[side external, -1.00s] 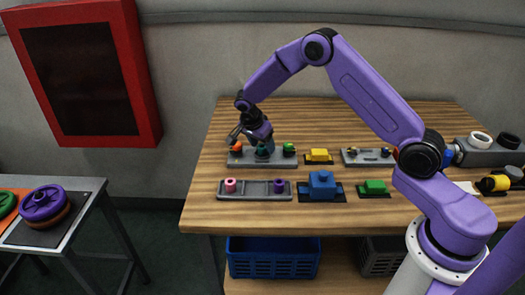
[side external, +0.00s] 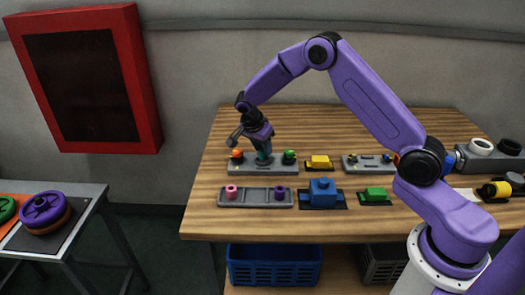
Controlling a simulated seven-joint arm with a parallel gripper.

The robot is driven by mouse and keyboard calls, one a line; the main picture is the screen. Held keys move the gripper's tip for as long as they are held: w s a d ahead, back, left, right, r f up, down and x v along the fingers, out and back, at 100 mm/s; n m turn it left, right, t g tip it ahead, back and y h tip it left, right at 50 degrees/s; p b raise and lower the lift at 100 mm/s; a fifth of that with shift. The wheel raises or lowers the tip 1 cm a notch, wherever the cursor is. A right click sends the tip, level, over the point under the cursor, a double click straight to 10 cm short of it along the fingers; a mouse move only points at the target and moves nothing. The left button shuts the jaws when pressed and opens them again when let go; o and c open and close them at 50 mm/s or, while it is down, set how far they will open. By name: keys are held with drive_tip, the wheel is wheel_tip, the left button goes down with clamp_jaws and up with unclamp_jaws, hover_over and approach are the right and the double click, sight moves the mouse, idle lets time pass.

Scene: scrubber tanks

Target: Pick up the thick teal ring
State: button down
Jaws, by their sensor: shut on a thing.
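My gripper (side external: 263,146) points down over the middle of the grey rear board (side external: 245,168) in the side external view. It is shut on a small teal piece (side external: 264,151), which I take to be the thick teal ring. The teal shows just below the fingers, above the board's middle. At this size I cannot tell whether it is clear of a post under it. An orange-red piece (side external: 237,155) stands to its left on the board, and a green piece (side external: 289,156) to its right.
In front lies a grey tray (side external: 257,198) with a pink ring (side external: 232,192) and a purple ring (side external: 279,192). A blue block (side external: 322,187), yellow block (side external: 319,161) and green block (side external: 375,194) stand to the right. Bare wood lies behind the rear board.

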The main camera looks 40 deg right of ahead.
drive_tip(key=s+r, duration=1.1)
drive_tip(key=s, duration=0.3)
drive_tip(key=shift+a+r, duration=0.3)
drive_tip(key=shift+a, duration=0.1)
drive_tip(key=shift+r, duration=1.05)
idle(0.3)
drive_tip(key=shift+r, duration=2.35)
